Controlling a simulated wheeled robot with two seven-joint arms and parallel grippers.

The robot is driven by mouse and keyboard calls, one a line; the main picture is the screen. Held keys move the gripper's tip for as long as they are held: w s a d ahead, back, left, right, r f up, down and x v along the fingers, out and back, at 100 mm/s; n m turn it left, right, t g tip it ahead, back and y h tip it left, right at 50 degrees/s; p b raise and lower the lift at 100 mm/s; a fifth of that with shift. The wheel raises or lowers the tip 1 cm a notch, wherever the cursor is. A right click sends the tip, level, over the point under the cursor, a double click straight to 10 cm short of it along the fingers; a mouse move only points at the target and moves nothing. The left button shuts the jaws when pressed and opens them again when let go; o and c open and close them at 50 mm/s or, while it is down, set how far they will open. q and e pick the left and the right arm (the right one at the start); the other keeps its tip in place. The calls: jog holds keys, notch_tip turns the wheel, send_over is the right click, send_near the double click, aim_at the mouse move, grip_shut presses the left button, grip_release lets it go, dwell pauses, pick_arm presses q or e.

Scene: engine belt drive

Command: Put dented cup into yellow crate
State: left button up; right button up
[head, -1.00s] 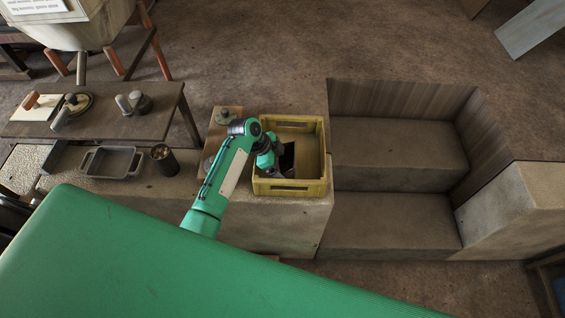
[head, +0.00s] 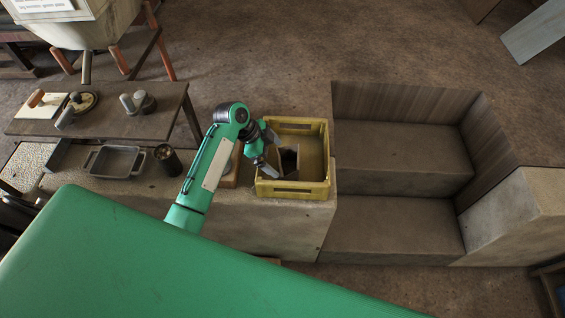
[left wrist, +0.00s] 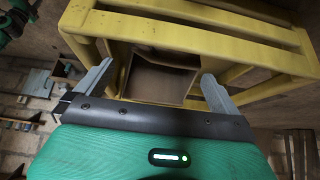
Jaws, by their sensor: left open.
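The yellow crate (head: 292,188) stands on the stone ledge in the head view; its yellow rim also crosses the top of the left wrist view (left wrist: 200,42). A brown, hollow, open-topped thing (head: 289,160) sits inside it, and it shows between my fingers in the left wrist view (left wrist: 160,82). I cannot tell whether it is the dented cup. My left gripper (head: 271,149) is open at the crate's left side, its fingers apart from each other. A dark cylindrical cup (head: 167,160) stands upright on the ledge to the left; no dent can be made out. My right gripper is out of view.
A grey metal tray (head: 115,162) lies left of the dark cup. A low wooden bench (head: 110,125) behind holds several tools and metal pieces. Stone steps (head: 390,225) drop away right of the crate. A wooden board is partly hidden behind my arm.

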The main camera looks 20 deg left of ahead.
pick_arm(q)
jog(key=v, duration=0.5)
dwell(0.5)
